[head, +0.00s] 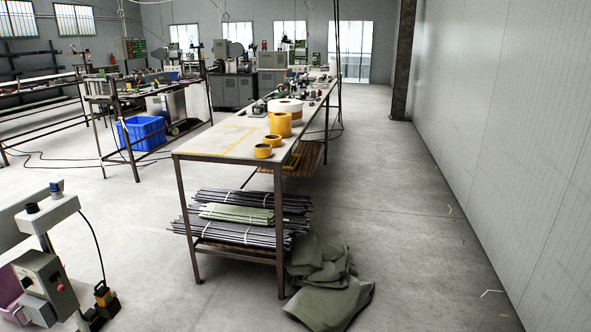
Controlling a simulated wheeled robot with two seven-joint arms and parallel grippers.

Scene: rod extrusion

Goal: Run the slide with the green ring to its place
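I cannot make out a slide with a green ring in the head view. Small machine parts (300,82) stand toward the far end of the long workbench (215,141), too small to tell apart. Neither of my grippers is in view, so their state is hidden.
Yellow tape rolls (280,124) sit on the workbench; bundled rods (240,236) lie below. A grey-green cloth (332,301) is heaped by its front leg. A control box (47,283) stands lower left, a blue crate (142,133) farther back.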

